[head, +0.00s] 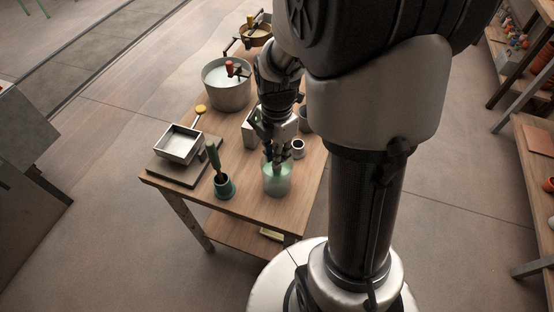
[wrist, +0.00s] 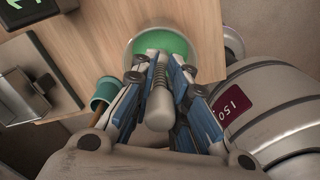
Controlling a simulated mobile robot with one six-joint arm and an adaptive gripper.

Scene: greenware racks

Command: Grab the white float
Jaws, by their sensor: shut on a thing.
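My gripper (head: 277,157) points down at the mouth of a pale green translucent jar (head: 277,182) near the table's front right corner. In the wrist view my gripper (wrist: 163,66) has its blue-sided fingers drawn together around a slim off-white, round-ended piece (wrist: 158,108), which appears to be the white float. Its far end meets a dark ribbed part between the fingers. The jar (wrist: 136,44) with green inside lies just beyond the fingertips. In the head view the fingers hide the float. I cannot tell how far it sits inside the jar.
A square metal tray (head: 180,145) lies further left. A large pale bucket (head: 227,90) stands behind. A small white cup (head: 298,148) stands close behind the jar. The table's front edge is near.

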